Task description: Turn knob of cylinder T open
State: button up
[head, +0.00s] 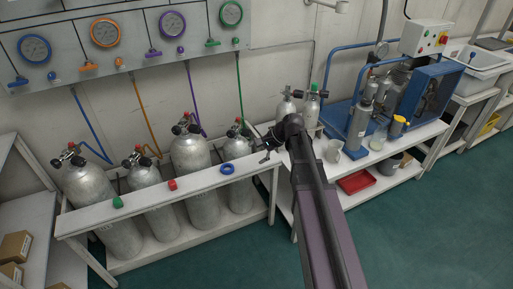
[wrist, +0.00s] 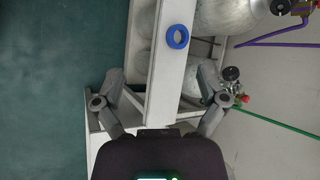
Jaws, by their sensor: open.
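Four grey cylinders stand in a white rack, joined to blue, orange, purple and green hoses. No letter is readable, so I cannot tell which is cylinder T. The green-hose cylinder (head: 237,148) is nearest my gripper (head: 266,144), which is just to its right in the head view. In the wrist view my gripper (wrist: 162,76) is open and empty, its fingers spread either side of the rack's front rail. Beside the right finger are a black knob (wrist: 231,73) and a red part (wrist: 243,98) of a valve. The purple-hose cylinder (wrist: 232,14) shows at the top.
A blue ring (wrist: 177,37) lies on the white rail (wrist: 170,70). A red cap (head: 172,184) and a green cap (head: 118,202) also sit on it. Small cylinders (head: 311,108) and a blue compressor (head: 430,88) stand right. The green floor in front is clear.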

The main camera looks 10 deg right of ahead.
jog(key=s+d+f+n+g+h, duration=0.1)
jog(key=s+n+h, duration=0.3)
jog(key=s, duration=0.5)
jog(key=s+d+f+n+g+h, duration=0.1)
jog(key=s+f+n+h, duration=0.2)
jog(key=s+n, duration=0.4)
jog(key=shift+s+d+f+g+h, duration=0.2)
jog(key=shift+s+f+g+h, duration=0.15)
jog(key=shift+s, duration=0.8)
jog(key=shift+r, duration=0.1)
jog(key=shift+c, duration=0.2)
